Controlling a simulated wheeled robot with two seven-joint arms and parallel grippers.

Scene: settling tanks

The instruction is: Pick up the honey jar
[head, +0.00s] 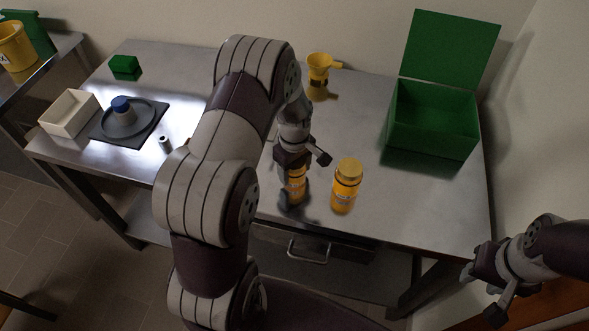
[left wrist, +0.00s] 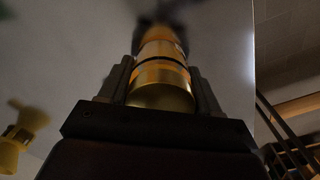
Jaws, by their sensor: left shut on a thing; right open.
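Two amber jars with yellow-gold lids, alike in look, are at the front middle of the steel table; their labels are too small to read. My left gripper (head: 294,176) points down and is shut on the left one, a honey jar (head: 296,189). In the left wrist view its gold lid (left wrist: 162,96) sits between the two fingers. I cannot tell whether its base touches the table. The other jar (head: 346,186) stands upright just to the right, apart from the gripper. My right gripper (head: 484,294) is open and empty, off the table's right front.
An open green box (head: 433,121) with its lid up stands at the table's right back. A yellow funnel-like vessel (head: 318,77) stands behind. At the left are a white tray (head: 69,113), a dark plate (head: 130,122) with a blue-topped item, and a green block (head: 124,64).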

